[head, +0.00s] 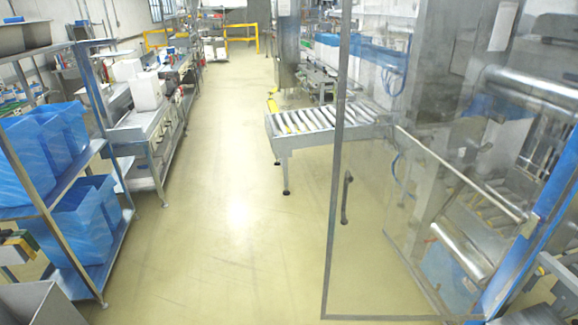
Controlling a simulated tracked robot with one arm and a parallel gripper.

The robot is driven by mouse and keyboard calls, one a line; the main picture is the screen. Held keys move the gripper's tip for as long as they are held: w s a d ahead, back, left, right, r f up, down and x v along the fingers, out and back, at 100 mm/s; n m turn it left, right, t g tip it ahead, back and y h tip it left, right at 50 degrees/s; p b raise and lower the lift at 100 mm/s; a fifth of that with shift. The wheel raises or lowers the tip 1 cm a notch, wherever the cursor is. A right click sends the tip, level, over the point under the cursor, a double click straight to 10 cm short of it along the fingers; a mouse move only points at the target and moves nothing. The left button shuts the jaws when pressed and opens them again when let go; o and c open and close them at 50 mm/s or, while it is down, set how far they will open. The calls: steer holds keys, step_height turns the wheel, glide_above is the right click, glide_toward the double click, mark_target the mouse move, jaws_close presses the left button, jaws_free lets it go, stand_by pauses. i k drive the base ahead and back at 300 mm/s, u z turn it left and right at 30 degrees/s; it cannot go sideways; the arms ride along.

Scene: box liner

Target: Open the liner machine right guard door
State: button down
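The guard door (335,160) is a clear panel in a grey metal frame, on the right of the head view. A dark vertical handle (346,197) is on its left side, near the free edge. The panel appears to stand out from the liner machine (470,190) at an angle, over the aisle floor. Its bottom edge seems to meet the machine's lower frame bar near the bottom of the picture. The machine's rollers and a blue post (535,225) show through and beside the panel. My gripper is not in view.
A roller conveyor (325,122) stands beyond the door. On the left are a metal shelf rack (125,225) with blue bins (85,225) and a long work table (150,120). The yellowish aisle floor (225,200) between is clear back to yellow rails (243,40).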

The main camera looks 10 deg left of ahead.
mark_target(347, 5)
steer(key=z, duration=0.1)
steer(key=i, duration=0.9)
steer(key=z, duration=0.45)
